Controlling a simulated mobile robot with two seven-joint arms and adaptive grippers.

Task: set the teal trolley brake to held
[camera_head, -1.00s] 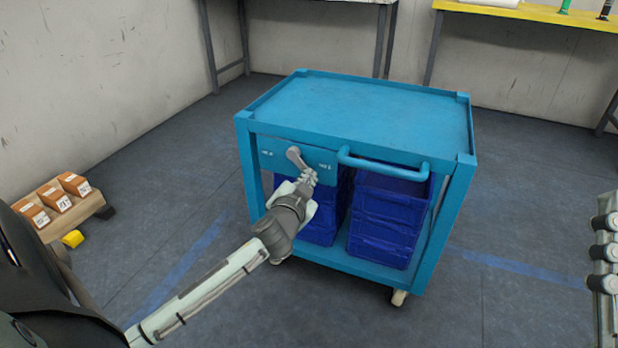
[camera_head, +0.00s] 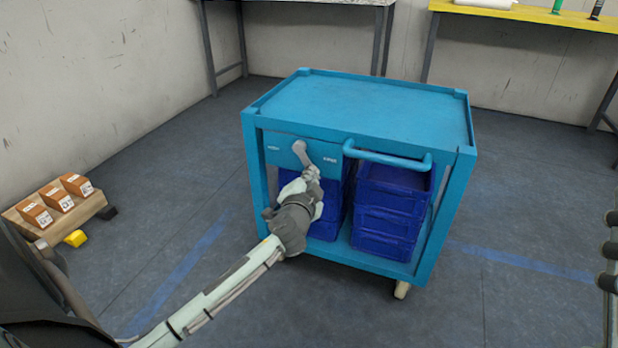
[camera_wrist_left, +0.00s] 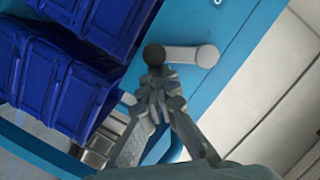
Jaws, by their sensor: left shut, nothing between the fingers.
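The teal trolley (camera_head: 365,108) stands in the middle of the head view. Its brake lever (camera_head: 302,153) is grey, on the front panel left of the handle, and slants down and to the right from its pivot. The lever (camera_wrist_left: 190,56) also shows in the left wrist view, with a dark knob (camera_wrist_left: 153,54) at its end. My left gripper (camera_head: 312,174) is shut and empty at the lever's lower end. In the left wrist view its fingertips (camera_wrist_left: 158,76) are close by the knob; I cannot tell whether they touch. The panel labels are too small to read.
Blue crates (camera_head: 388,212) fill the trolley's lower shelf. The push handle (camera_head: 388,158) juts out right of the lever. Small boxes (camera_head: 58,198) sit on a wooden stand at left. The floor around the trolley is clear. My right arm shows at the right edge.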

